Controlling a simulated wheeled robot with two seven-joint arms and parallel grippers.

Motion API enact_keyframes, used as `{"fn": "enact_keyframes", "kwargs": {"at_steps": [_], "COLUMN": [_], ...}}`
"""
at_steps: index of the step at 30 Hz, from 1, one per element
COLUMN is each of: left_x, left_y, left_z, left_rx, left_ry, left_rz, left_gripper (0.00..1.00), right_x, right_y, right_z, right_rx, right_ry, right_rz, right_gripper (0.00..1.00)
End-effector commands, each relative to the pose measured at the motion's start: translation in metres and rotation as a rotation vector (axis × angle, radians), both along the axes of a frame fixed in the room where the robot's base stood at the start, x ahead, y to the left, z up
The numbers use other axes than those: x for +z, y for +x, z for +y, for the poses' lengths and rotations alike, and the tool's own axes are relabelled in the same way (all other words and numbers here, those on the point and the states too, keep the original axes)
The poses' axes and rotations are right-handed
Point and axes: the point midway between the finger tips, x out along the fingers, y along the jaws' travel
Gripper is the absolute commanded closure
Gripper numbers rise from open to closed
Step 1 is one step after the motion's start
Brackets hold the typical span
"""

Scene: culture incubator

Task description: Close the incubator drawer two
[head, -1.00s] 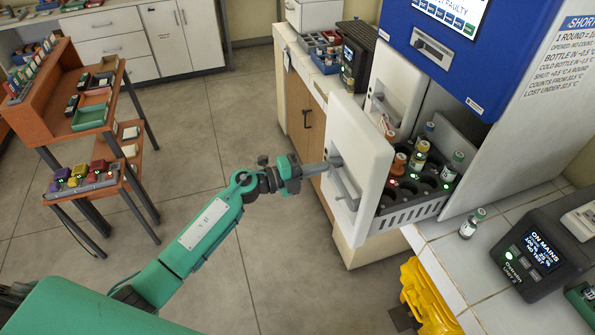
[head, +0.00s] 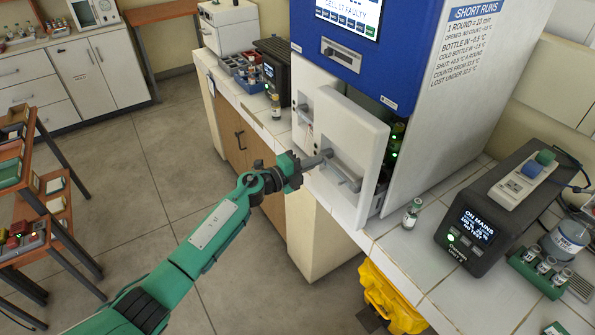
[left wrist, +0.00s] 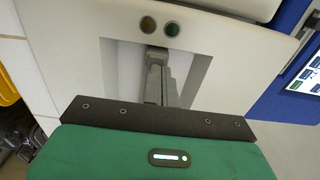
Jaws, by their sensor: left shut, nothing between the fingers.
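The incubator (head: 420,100) has a white lower body and a blue upper panel. Its open drawer (head: 352,128) has a thick white front with a grey bar handle, and it stands a short way out. A few bottles with green lights show in the narrow gap behind the front. My left gripper (head: 326,156) is shut and empty, with its tips at the drawer front beside the handle. In the left wrist view the shut fingers (left wrist: 156,75) reach into the recess of the white front, below an amber and a green light. I cannot tell if they touch it. My right gripper is out of view.
A second white drawer front (head: 303,110) is to the left. A small bottle (head: 411,213) stands on the tiled counter right of the drawer, near a dark device (head: 480,218). Another bottle (head: 275,108) stands at left. A yellow bin (head: 390,298) is below.

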Motion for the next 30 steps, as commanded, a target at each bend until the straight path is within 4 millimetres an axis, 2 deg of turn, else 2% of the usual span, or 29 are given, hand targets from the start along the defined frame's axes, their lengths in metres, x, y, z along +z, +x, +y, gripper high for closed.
{"fn": "enact_keyframes", "kwargs": {"at_steps": [3, 12, 21, 30], "left_x": [-0.002, -0.001, 0.000, 0.002], "left_y": [0.012, 0.035, 0.044, 0.046], "left_z": [-0.019, -0.052, -0.066, -0.068], "left_rx": [-0.002, -0.002, 0.000, 0.000], "left_ry": [-0.001, -0.002, -0.001, -0.003], "left_rz": [0.000, 0.000, 0.000, -0.001], "left_gripper": [1.00, 1.00, 1.00, 1.00], "right_x": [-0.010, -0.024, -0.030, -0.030], "right_y": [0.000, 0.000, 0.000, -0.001], "right_z": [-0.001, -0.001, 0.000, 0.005], "right_rx": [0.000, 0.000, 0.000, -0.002], "right_ry": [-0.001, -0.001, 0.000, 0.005], "right_rz": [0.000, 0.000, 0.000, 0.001], "right_gripper": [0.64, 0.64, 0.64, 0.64]}}
